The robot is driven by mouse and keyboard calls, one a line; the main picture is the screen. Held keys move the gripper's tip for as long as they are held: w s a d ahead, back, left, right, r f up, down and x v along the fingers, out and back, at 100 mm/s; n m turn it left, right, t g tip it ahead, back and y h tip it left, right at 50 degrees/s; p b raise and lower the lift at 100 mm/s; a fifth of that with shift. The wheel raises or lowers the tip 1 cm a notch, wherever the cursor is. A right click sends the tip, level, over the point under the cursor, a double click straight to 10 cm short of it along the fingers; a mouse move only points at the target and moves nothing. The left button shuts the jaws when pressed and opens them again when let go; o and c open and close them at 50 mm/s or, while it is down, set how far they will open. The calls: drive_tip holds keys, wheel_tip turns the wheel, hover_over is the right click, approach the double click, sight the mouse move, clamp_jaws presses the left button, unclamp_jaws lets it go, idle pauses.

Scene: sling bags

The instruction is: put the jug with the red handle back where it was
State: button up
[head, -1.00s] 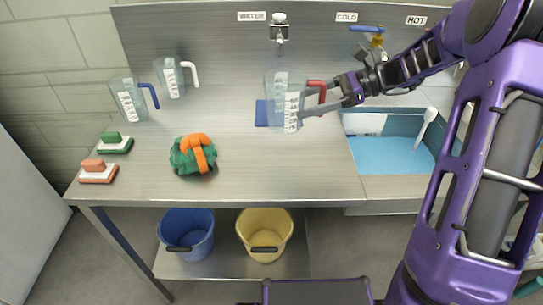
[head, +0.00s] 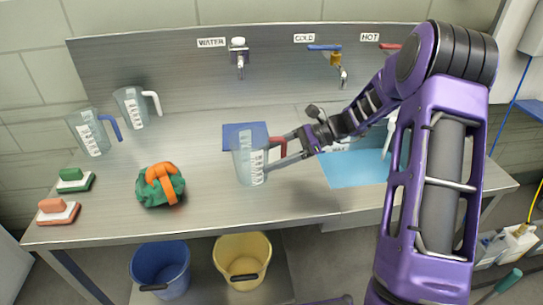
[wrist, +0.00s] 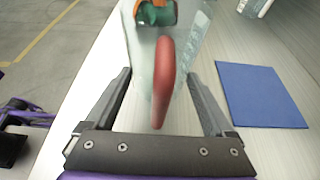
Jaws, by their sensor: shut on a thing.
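The clear jug with the red handle (head: 247,160) is upright in the head view, over the steel worktop just in front of the blue mat (head: 233,131). Whether its base touches the worktop is hard to tell. The blue mat (wrist: 262,95) lies bare to the right there.
A blue-handled jug (head: 92,135) and a white-handled jug (head: 131,108) stand at the back left. A green bag with an orange strap (head: 160,186) lies front left, beside two brushes (head: 58,211).

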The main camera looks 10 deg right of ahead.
drive_tip(key=o, duration=1.4)
drive_tip(key=shift+f, duration=0.15)
drive_tip(key=shift+o, duration=0.2)
drive_tip(key=shift+d+r, duration=0.2)
drive_tip(key=shift+r, duration=0.1)
drive_tip(key=p+v, duration=0.1)
drive_tip(key=v, duration=1)
drive_tip(key=shift+d, duration=0.3)
